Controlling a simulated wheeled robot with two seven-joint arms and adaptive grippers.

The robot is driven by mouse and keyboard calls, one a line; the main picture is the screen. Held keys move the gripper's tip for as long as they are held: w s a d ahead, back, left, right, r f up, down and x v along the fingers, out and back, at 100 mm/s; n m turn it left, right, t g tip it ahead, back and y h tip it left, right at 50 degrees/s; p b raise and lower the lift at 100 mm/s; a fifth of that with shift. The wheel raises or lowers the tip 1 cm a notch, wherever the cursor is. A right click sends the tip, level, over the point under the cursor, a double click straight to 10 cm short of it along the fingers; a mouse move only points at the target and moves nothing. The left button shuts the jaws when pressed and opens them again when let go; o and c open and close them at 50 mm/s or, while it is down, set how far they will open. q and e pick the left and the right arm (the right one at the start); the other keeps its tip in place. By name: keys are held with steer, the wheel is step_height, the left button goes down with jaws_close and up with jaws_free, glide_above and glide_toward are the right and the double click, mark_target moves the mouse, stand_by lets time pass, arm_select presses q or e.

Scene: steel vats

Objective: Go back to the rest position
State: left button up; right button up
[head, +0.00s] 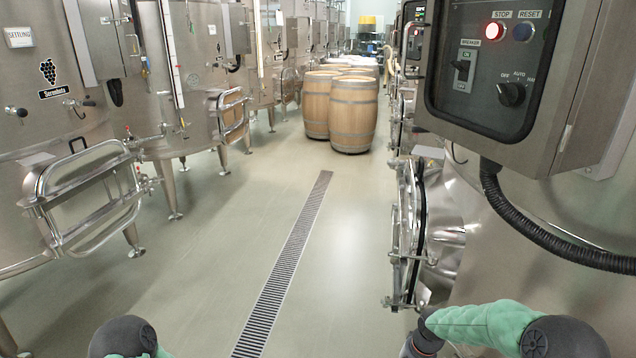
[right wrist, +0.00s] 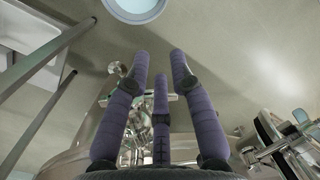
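My right arm (head: 485,324) comes in at the bottom right of the head view, in a green sleeve, close in front of the right steel vat. Its gripper is below the head view's edge. In the right wrist view my right gripper (right wrist: 160,66) shows purple fingers spread apart with nothing between them. It is open and touches nothing that I can see. Of my left arm only a dark joint (head: 123,336) shows at the bottom left of the head view. My left gripper is out of view.
A control box (head: 510,75) with a lit red STOP light, a breaker switch and a knob is on the right vat. That vat's hatch (head: 410,235) juts out nearby. Steel vats (head: 70,100) line the left. Barrels (head: 353,115) stand ahead. The floor around the drain (head: 285,265) is clear.

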steer(key=s+a+f+n+y, duration=0.2)
steer(key=s+a+f, duration=0.6)
steer(key=a+f, duration=0.15)
steer(key=s+a+f+n, duration=0.1)
steer(key=s+a+f, duration=0.1)
steer(key=s, duration=0.5)
steer(key=s+a+f+n, duration=0.1)
steer(key=s+a+f, duration=0.2)
steer(key=s, duration=0.4)
steer(key=shift+s+a+f+n, duration=0.15)
steer(key=shift+a+n, duration=0.15)
steer(key=shift+n, duration=0.1)
